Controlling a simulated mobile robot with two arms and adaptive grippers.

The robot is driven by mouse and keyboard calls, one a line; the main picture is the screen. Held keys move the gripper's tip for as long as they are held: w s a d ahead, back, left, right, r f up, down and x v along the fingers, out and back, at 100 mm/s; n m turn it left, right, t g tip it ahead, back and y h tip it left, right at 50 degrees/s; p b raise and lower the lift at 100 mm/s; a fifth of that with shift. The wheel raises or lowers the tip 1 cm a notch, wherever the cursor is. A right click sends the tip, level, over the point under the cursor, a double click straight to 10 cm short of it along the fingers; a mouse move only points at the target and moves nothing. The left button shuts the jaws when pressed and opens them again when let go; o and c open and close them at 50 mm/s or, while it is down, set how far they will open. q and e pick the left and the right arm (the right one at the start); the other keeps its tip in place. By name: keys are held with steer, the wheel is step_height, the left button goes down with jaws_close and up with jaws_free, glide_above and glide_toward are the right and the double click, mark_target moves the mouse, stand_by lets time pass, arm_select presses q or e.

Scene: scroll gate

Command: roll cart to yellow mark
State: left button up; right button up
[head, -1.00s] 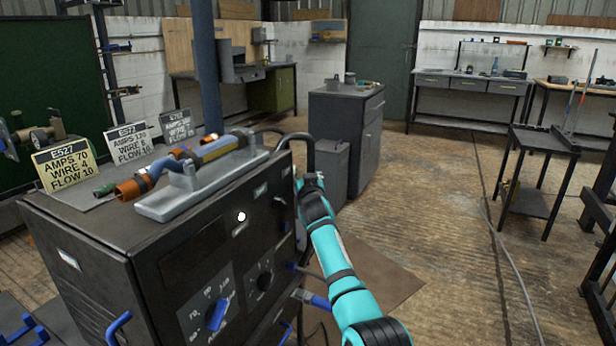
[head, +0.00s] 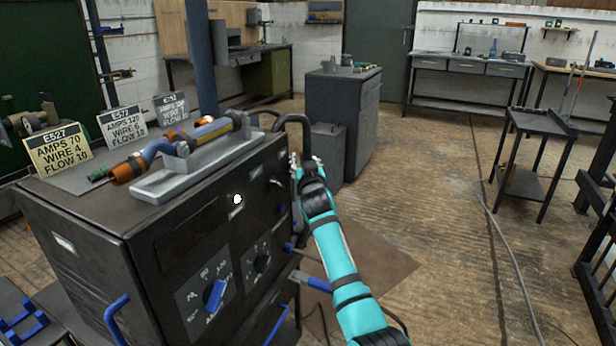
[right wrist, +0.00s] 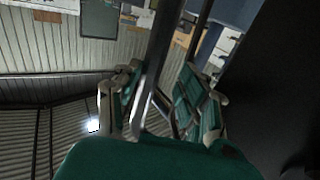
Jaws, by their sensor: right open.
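A dark cart-like cabinet (head: 190,225) with dials, blue handles and a torch on top fills the left foreground of the head view. A black curved bar (head: 297,119) rises at its back right corner. My right gripper (head: 307,163) is at that corner, beside the bar's lower end. In the right wrist view my right gripper (right wrist: 160,95) is open, with a dark, bright-edged bar (right wrist: 157,70) passing between its fingers. I cannot tell whether they touch it. No yellow floor mark is visible. My left gripper is not in view.
Yellow, white and grey number plates (head: 57,150) stand on the cabinet top. A grey drawer cabinet (head: 340,105) stands behind my right gripper. A black side table (head: 530,150) is at right. A cable (head: 507,245) crosses the mostly clear floor between.

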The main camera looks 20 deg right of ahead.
steer(key=v, duration=0.8)
steer(key=shift+a, duration=0.25)
steer(key=shift+w, duration=0.15)
